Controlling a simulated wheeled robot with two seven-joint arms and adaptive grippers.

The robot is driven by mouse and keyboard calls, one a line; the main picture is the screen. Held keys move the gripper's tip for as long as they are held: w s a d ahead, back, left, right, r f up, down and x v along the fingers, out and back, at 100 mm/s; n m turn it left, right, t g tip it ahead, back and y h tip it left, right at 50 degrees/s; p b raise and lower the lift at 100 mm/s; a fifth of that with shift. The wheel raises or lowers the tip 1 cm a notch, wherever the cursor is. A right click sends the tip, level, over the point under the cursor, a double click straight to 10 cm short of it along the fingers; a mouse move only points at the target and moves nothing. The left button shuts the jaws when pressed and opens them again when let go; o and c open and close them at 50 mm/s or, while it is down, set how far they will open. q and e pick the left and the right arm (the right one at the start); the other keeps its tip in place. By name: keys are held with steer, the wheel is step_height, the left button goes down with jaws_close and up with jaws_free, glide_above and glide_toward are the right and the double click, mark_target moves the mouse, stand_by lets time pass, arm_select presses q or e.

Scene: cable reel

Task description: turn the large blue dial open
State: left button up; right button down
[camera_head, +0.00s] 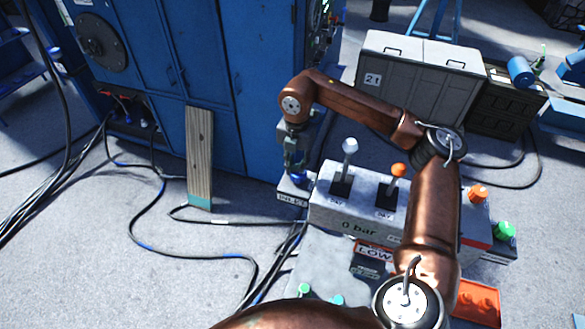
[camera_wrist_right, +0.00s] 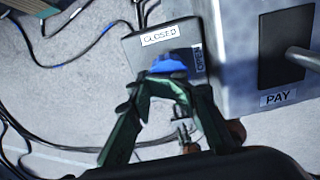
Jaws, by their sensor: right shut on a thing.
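The blue dial (camera_wrist_right: 168,64) sits on a grey box (camera_wrist_right: 150,45) in the right wrist view. A "CLOSED" label is at the far side of the dial and an "OPEN" label is at its right. My right gripper (camera_wrist_right: 168,80) is shut on the dial, its fingers on either side of it. In the head view the right gripper (camera_head: 297,165) points down over the dial (camera_head: 298,181), which is mostly hidden by the fingers, above an "INLET" label. Which way the dial points is hard to tell. My left gripper is out of view.
A grey control box (camera_head: 345,217) with a white-knobbed lever (camera_head: 350,146) and an orange-knobbed lever (camera_head: 398,170) stands right beside the dial. A blue cabinet (camera_head: 215,75) rises behind. A wooden plank (camera_head: 200,155) leans on it. Black cables (camera_head: 150,215) lie on the floor.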

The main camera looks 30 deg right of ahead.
steer(key=shift+s+d+f, duration=0.3)
steer(key=shift+s+f, duration=0.1)
steer(key=c, duration=2.3)
jaws_free()
steer(key=o, duration=0.5)
steer(key=shift+s+d, duration=0.25)
steer(key=o, duration=0.5)
steer(key=shift+w+a+r, duration=0.15)
steer(key=shift+r, duration=0.1)
steer(key=shift+w+r, duration=0.1)
steer(key=shift+r, duration=0.1)
step_height(320, 180, up, 12)
steer(key=shift+f, duration=0.2)
